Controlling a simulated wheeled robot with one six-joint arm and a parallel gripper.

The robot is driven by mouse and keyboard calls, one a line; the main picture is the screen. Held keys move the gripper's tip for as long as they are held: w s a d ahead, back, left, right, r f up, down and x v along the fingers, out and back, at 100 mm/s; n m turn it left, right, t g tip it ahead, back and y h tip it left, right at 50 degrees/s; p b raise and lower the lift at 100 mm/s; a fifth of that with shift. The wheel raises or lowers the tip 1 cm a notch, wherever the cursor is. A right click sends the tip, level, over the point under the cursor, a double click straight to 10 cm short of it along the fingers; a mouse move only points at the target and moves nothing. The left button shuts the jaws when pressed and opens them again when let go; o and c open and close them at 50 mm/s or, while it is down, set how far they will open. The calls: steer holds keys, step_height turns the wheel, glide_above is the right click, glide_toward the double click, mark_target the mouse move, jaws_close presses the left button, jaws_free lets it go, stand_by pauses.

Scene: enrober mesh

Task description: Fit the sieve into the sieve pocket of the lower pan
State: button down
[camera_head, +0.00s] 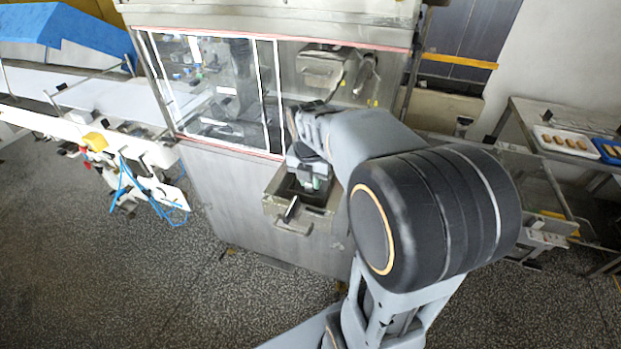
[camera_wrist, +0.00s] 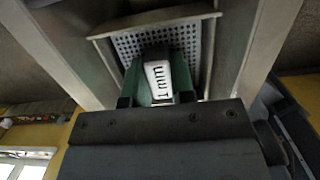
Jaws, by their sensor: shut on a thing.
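My gripper (camera_wrist: 158,88) is shut on the sieve's grip, a pale block with black marks, between green fingers in the wrist view. The sieve (camera_wrist: 189,36), a grey perforated plate, shows beyond the grip, with metal edges around it. In the head view my gripper (camera_head: 309,181) points down over the lower pan (camera_head: 322,215), an open metal box at the machine's front. The sieve is mostly hidden there by my arm and gripper. I cannot tell whether the sieve is seated in the pocket or held above it.
The enrober (camera_head: 225,200) stands behind, with clear windows (camera_head: 215,90) and steel sides. A conveyor (camera_head: 90,100) lies at left. A table with a white tray (camera_head: 566,142) stands at right. The speckled floor in front is clear.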

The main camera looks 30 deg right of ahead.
steer(key=shift+f, duration=0.25)
steer(key=c, duration=1)
jaws_free()
steer(key=r, duration=0.8)
steer(key=s+a+r, duration=0.1)
steer(key=r, duration=0.3)
steer(key=shift+r+b, duration=0.1)
steer(key=shift+b, duration=0.2)
